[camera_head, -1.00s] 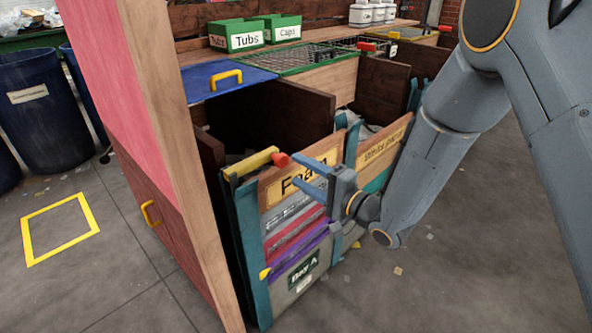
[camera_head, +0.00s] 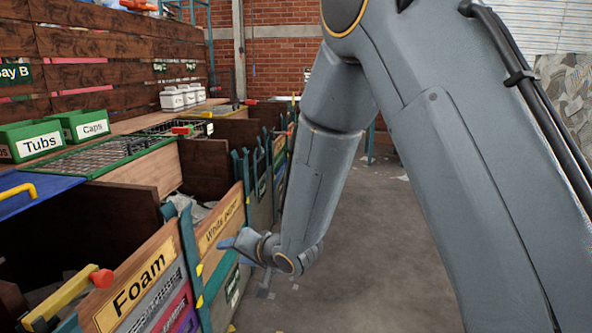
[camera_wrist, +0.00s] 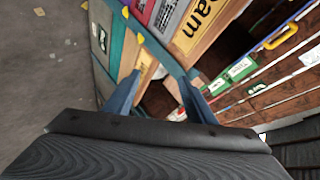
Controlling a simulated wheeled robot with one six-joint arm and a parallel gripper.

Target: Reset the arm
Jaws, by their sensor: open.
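The Foam sign (camera_head: 140,285) is on the nearer bay front, left of my gripper. I cannot tell how close the fingers are to the bay wall.
A yellow bar with a red knob (camera_head: 101,278) sticks up by the Foam bay. Green Tubs (camera_head: 40,144) and Caps (camera_head: 95,128) boxes and white bottles (camera_head: 172,98) stand on the bench behind. The grey floor (camera_head: 372,270) right of the bays is mostly clear.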

